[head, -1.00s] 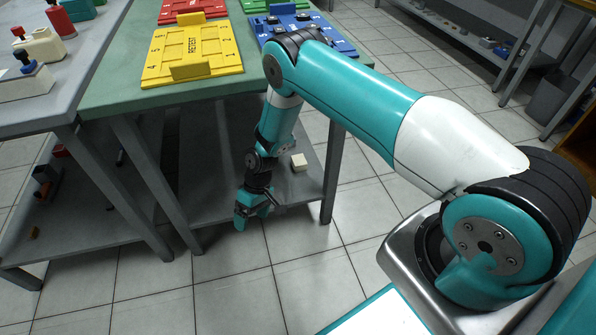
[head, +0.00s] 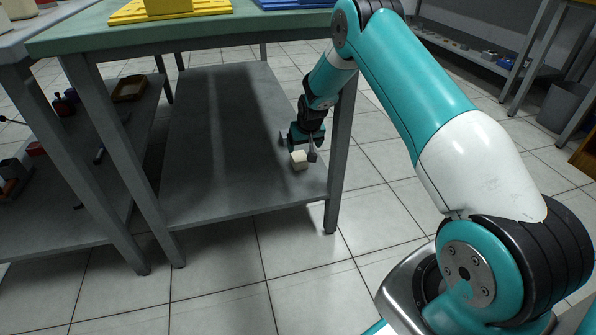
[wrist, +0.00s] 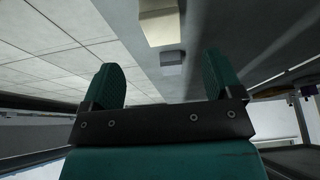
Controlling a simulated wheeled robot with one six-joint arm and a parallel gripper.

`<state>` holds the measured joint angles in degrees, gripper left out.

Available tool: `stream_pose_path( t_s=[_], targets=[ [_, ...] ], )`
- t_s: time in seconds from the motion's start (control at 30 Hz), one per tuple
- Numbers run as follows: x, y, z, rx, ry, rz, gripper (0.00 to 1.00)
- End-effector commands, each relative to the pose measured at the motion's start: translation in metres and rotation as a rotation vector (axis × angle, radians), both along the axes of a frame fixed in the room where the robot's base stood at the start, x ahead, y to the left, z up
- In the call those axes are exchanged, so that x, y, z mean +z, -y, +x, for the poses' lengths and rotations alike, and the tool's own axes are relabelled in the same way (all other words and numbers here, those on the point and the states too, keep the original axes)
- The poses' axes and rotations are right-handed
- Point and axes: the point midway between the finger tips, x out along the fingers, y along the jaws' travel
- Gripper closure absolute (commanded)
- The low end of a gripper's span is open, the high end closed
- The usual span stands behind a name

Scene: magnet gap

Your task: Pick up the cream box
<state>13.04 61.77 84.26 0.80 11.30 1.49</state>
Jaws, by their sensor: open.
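The cream box (head: 299,160) is a small pale block on the grey lower shelf, near its front right corner by the table leg. In the wrist view the cream box (wrist: 163,22) shows at the top, cut by the frame edge, beyond the fingers. My gripper (head: 298,144) is just behind and above the box in the head view, with its fingers apart. In the wrist view my gripper (wrist: 160,78) is open, with nothing between its two teal fingers. Whether a finger touches the box cannot be told.
A table leg (head: 339,160) stands close to the right of the box, and the green tabletop (head: 190,38) is overhead. A small grey block (wrist: 172,59) shows beyond the fingers in the wrist view. Another shelf with objects stands left.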

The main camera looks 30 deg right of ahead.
Motion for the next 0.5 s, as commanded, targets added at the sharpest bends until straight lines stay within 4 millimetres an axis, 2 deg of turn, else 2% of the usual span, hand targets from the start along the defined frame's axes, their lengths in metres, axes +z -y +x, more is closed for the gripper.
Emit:
stream_pose_path(
  t_s=[0.03, 0.2, 0.5],
  targets=[
    [-0.016, 0.001, 0.003, 0.000, -0.002, 0.001, 0.15],
    [-0.042, 0.003, 0.015, 0.003, -0.002, 0.002, 0.15],
    [-0.064, 0.005, 0.026, 0.004, -0.002, 0.002, 0.15]
  ],
)
